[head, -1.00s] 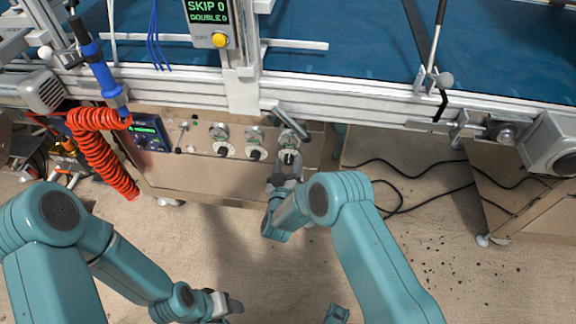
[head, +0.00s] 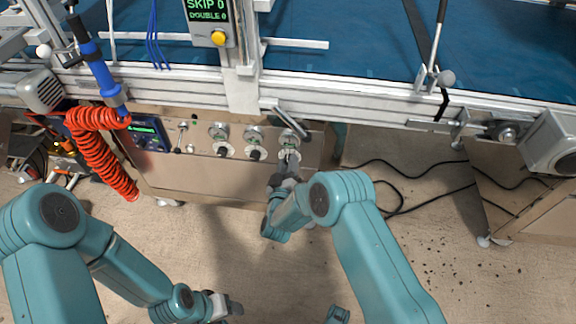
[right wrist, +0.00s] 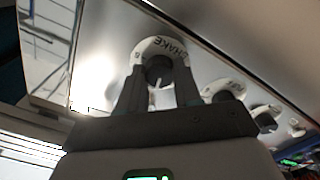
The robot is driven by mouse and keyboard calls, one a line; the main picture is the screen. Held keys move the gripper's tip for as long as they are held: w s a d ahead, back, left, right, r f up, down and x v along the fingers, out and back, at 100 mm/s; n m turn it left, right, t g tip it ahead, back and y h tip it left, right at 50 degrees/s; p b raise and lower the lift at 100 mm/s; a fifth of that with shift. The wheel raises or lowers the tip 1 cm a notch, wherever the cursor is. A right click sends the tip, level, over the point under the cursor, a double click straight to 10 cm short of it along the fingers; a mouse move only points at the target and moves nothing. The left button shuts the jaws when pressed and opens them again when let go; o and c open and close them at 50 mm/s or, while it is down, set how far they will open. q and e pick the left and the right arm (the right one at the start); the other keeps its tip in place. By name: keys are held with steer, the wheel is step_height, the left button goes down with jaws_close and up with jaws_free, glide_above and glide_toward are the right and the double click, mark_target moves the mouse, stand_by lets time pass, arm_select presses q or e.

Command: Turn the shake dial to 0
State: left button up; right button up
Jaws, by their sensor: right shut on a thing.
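The shake dial (head: 289,154) is the rightmost of a row of dials on the steel front panel, below the frame beam. In the right wrist view the dial's dark knob (right wrist: 158,70) sits in a white ring marked SHAKE (right wrist: 160,45). My right gripper (head: 288,162) reaches up to it, and in the right wrist view its two fingers (right wrist: 158,88) stand on either side of the knob, shut on it. The pointer's exact setting cannot be read. My left gripper (head: 232,307) hangs low, away from the panel; its jaw opening is unclear.
Two more dials (head: 254,154) (head: 222,151) sit left of the shake dial. Further left are a small lever (head: 182,128) and a lit display (head: 146,130). A coiled orange hose (head: 95,145) hangs at the left. Black cables (head: 400,205) lie on the floor at right.

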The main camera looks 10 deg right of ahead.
steer(key=shift+n+b, duration=0.75)
steer(key=shift+n, duration=6.75)
steer(key=o, duration=1)
steer(key=shift+o, duration=0.2)
steer(key=p+v, duration=0.4)
steer(key=v, duration=1.2)
steer(key=shift+s, duration=0.2)
